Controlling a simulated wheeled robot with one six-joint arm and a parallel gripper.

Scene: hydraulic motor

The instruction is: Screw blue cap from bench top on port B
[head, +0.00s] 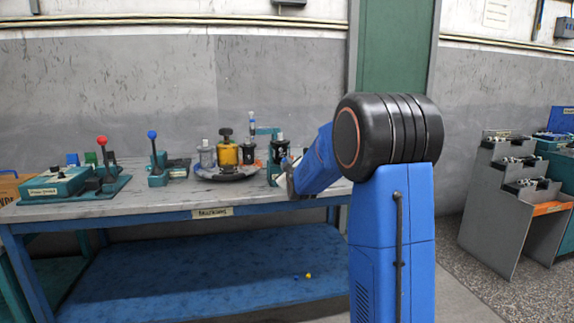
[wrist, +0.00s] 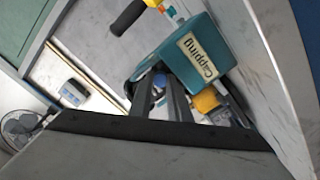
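In the wrist view my gripper (wrist: 161,82) shows as two dark fingers with a narrow gap. A small blue piece (wrist: 158,84), perhaps the blue cap, shows between the fingers near the tips. I cannot tell whether they touch it or it lies beyond them. In the head view my blue arm reaches over the right end of the bench (head: 225,212), and the gripper is mostly hidden. Black and metal parts (head: 279,148) stand by the arm's end. No port marked B can be made out.
A teal box labelled Capping (wrist: 190,57) is close to the fingers, with a yellow block (wrist: 207,101) beside it. On the bench are a yellow cylinder (head: 227,153), a blue-knobbed lever (head: 153,150) and a red-knobbed lever (head: 104,158). A stepped rack (head: 510,190) stands at right.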

